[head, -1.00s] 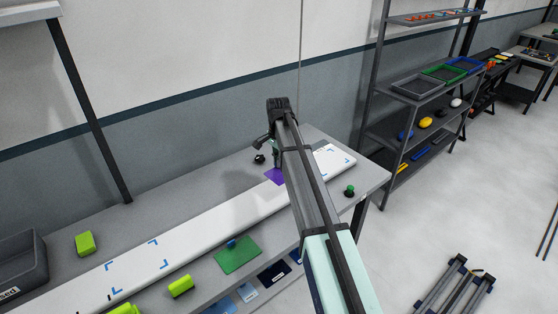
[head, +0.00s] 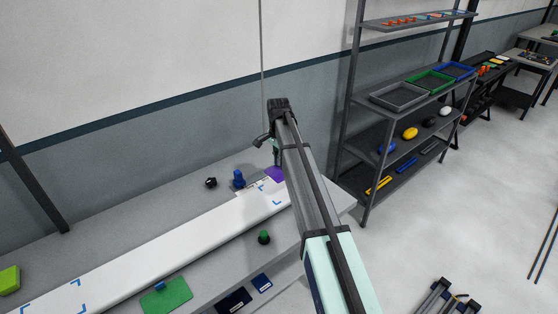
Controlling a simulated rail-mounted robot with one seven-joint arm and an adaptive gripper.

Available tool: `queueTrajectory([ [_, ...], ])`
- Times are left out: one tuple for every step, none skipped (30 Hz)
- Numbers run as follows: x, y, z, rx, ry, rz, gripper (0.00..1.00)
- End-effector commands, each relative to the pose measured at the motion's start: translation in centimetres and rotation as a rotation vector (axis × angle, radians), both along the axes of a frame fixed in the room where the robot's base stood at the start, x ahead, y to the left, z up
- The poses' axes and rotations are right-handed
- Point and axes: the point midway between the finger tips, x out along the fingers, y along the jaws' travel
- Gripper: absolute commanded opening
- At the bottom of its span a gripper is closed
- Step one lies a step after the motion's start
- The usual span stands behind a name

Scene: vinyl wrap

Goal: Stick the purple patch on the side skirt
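The purple patch (head: 274,174) shows just below my gripper (head: 276,156), at the far right end of the white side skirt (head: 150,250). It has kept its place under the gripper while the bench shifted in view, so the gripper holds it. The fingertips are small and partly hidden by my arm. The patch appears over or just beyond the blue corner marks on the skirt's right end; I cannot tell whether it touches the surface. More blue corner marks show at the skirt's lower left.
A blue knobbed object (head: 239,180) and a black knob (head: 210,182) stand behind the skirt. A green-and-black knob (head: 264,237) and a green sheet (head: 167,295) lie in front. A shelf rack (head: 368,150) stands right of the bench.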

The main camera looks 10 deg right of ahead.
Motion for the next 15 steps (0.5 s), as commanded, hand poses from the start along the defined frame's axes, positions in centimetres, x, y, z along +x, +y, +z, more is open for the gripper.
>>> queueTrajectory([
  [0.3,0.1,-0.1,0.000,0.000,-0.003,0.00],
  [0.3,0.0,-0.2,0.000,0.000,-0.006,0.00],
  [0.3,0.0,-0.4,0.000,0.000,-0.009,0.00],
  [0.3,0.0,-0.5,0.000,0.000,-0.009,0.00],
  [0.3,0.0,-0.6,0.000,0.000,-0.010,0.00],
  [0.3,0.0,-0.9,0.000,0.000,-0.009,0.00],
  [0.3,0.0,-1.1,0.000,0.000,-0.009,0.00],
  [0.3,0.0,-1.3,0.000,0.000,-0.009,0.00],
  [0.3,0.0,-1.6,0.000,0.000,-0.009,0.00],
  [0.3,0.0,-1.9,0.000,0.000,-0.009,0.00],
  [0.3,0.0,-2.2,0.000,0.000,-0.009,0.00],
  [0.2,0.0,-2.6,0.000,0.001,-0.009,0.00],
  [0.2,0.0,-2.9,0.000,0.001,-0.009,0.00],
  [0.2,0.0,-3.2,0.000,0.001,-0.009,0.00],
  [0.2,0.0,-3.6,0.000,0.001,-0.009,0.00],
])
